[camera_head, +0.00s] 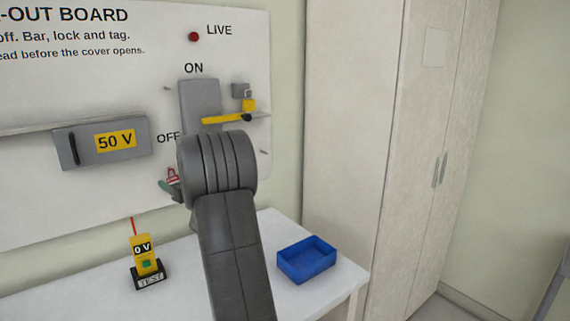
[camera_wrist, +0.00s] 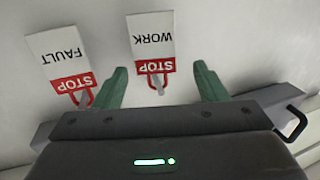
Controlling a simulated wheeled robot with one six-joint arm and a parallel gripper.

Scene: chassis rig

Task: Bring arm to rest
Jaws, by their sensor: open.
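My gripper (camera_wrist: 162,76) is open, its two green fingers spread apart in the wrist view. A white-and-red "STOP WORK" tag (camera_wrist: 151,38) shows upside down between the fingertips, with a red loop on a grey peg at its lower end. I see nothing gripped. A "STOP FAULT" tag (camera_wrist: 60,57) hangs beside it, to the left of the left finger. In the head view, my arm reaches up in front of the lock-out board (camera_head: 60,90), and its dark links hide part of it. One green fingertip shows left of my arm, by a small red-and-white item.
The board carries a grey switch (camera_head: 199,98) with a yellow bar (camera_head: 225,119), a red lamp (camera_head: 194,37) and a "50 V" cover (camera_head: 102,143). On the white table (camera_head: 215,300) stand a yellow tester (camera_head: 146,256) and a blue bin (camera_head: 307,260). A tall cabinet (camera_head: 350,120) is right.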

